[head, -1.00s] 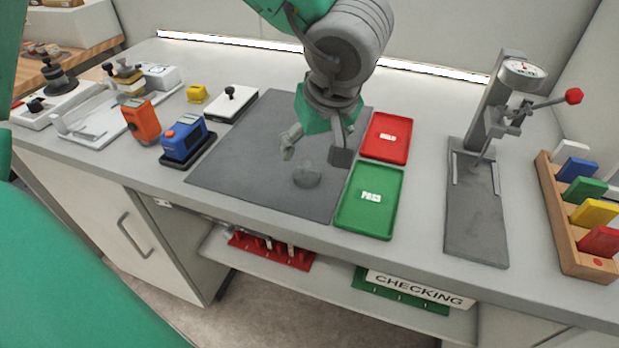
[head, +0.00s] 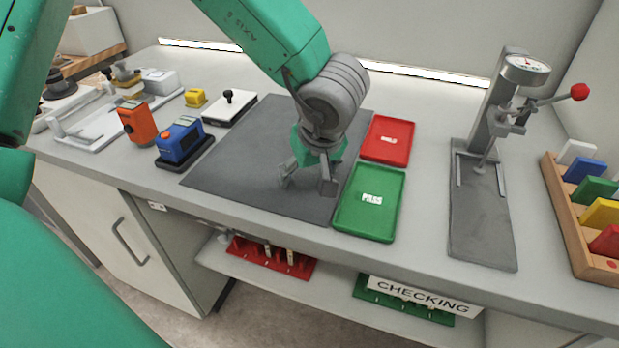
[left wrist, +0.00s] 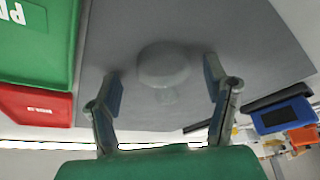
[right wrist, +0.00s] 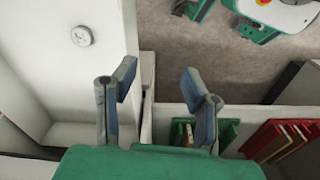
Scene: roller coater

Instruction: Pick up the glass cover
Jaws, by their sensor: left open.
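The glass cover (left wrist: 165,66) shows in the left wrist view as a rounded grey, see-through shape with a narrower part below it, on the dark grey mat (left wrist: 245,45). My left gripper (left wrist: 164,95) is open, with one finger on each side of the narrower part and a gap on both sides. In the head view my left gripper (head: 308,188) is low over the mat (head: 228,160) and mostly hides the cover. My right gripper (right wrist: 162,90) shows in the right wrist view, open and empty, away from the mat.
A green PASS tray (head: 350,222) and a red tray (head: 372,150) stand right of the mat. A blue device (head: 180,142) and an orange device (head: 138,125) stand to its left. A press with a red-knobbed lever (head: 482,215) stands further right, beside a wooden rack (head: 562,215).

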